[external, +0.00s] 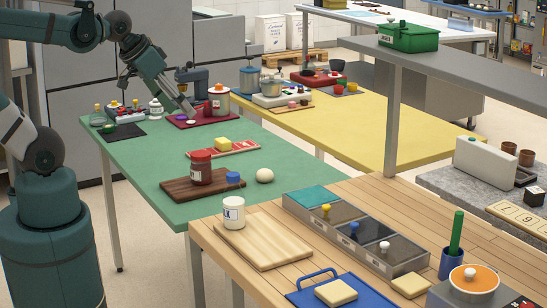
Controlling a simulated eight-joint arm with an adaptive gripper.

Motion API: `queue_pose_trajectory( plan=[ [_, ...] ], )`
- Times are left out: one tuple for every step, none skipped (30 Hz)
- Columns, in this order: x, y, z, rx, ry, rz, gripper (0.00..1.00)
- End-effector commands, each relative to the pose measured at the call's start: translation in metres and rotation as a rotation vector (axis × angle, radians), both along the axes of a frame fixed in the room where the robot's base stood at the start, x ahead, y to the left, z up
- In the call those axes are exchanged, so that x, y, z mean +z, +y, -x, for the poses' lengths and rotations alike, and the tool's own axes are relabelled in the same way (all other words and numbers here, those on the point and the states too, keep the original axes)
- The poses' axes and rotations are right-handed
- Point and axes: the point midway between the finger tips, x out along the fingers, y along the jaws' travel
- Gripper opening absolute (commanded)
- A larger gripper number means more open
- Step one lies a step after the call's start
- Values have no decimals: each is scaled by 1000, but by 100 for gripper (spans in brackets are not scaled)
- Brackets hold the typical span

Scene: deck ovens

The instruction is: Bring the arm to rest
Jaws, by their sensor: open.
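My arm reaches in from the left, and my gripper (188,112) points down over the far part of the green table (165,165). It is open. I cannot tell whether the tips touch anything there. I see nothing held between the fingers, though they are small in this view.
On the green table are a black mat (131,132), a white bottle (155,108), a red tray (240,149) with a yellow block, and a wooden board (177,194) with a red jar (201,168). A yellow table (370,128) stands behind and a wooden counter (345,189) in front. The space above the green table's middle is clear.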

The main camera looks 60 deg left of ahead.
Motion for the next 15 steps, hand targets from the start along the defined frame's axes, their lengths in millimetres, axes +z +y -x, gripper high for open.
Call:
queue_pose_trajectory(
  plan=[
    [0,-1,1,-9,-3,-5,57],
    [0,-1,1,-13,-5,-8,57],
    [1,-2,1,-16,-6,-10,57],
    [1,-2,1,-17,-7,-12,57],
    [1,-2,1,-17,-7,-12,57],
    [1,-2,1,-17,-7,-12,57],
    [1,-1,1,-17,-7,-12,57],
    [1,-1,1,-17,-7,-12,57],
    [1,-1,1,-16,-7,-12,57],
    [1,-1,1,-16,-7,-12,57],
    [1,-1,1,-16,-7,-12,57],
    [1,-1,1,-16,-7,-12,57],
    [0,-1,1,-16,-7,-12,57],
    [-1,-1,1,-16,-7,-12,57],
    [-3,-1,1,-15,-7,-11,57]
  ],
)
